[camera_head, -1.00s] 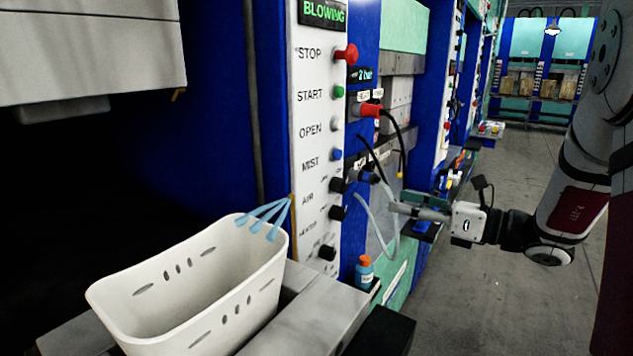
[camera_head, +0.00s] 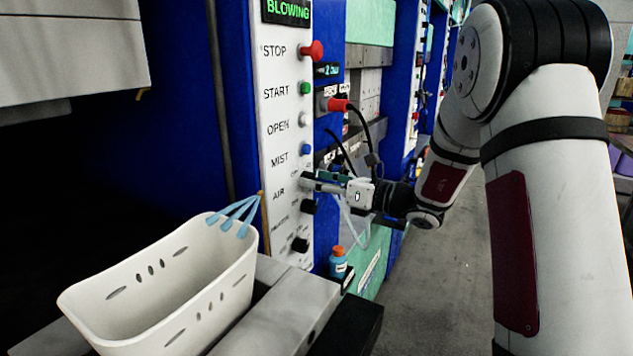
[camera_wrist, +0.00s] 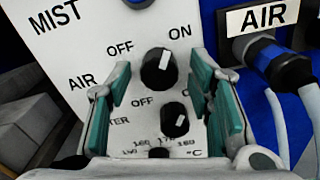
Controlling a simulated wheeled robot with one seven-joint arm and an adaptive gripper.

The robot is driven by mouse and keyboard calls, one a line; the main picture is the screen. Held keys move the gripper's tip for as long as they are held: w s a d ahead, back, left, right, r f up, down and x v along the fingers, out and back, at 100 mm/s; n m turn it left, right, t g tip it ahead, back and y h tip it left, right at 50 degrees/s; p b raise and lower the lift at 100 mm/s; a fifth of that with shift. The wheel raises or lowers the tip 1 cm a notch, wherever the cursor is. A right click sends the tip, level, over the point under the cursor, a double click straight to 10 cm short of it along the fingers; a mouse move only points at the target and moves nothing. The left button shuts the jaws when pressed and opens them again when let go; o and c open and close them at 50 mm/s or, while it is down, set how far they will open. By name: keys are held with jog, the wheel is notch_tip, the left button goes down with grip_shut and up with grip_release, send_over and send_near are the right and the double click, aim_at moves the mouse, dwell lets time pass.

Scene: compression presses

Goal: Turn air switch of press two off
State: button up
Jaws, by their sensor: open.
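The panel (camera_head: 279,140) of a press carries a black AIR knob (camera_wrist: 158,72) between OFF and ON labels. Its white mark points up and slightly right, toward ON. My gripper (camera_wrist: 160,78) is open, with its green-padded fingers on either side of the AIR knob and gaps showing to both sides. In the head view my gripper (camera_head: 310,182) is at the panel beside the AIR label, and its fingers hide the AIR knob. Whether the fingertips touch the panel, I cannot tell.
The heater knob (camera_wrist: 174,119) sits just below the AIR knob. A blue AIR hose fitting (camera_wrist: 272,62) is at the right. Red STOP (camera_head: 312,51), green START (camera_head: 305,88) and other buttons are above. A white basket (camera_head: 165,290) and small bottle (camera_head: 338,262) stand below.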

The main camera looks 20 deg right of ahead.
jog(key=shift+w+a, duration=0.15)
grip_shut()
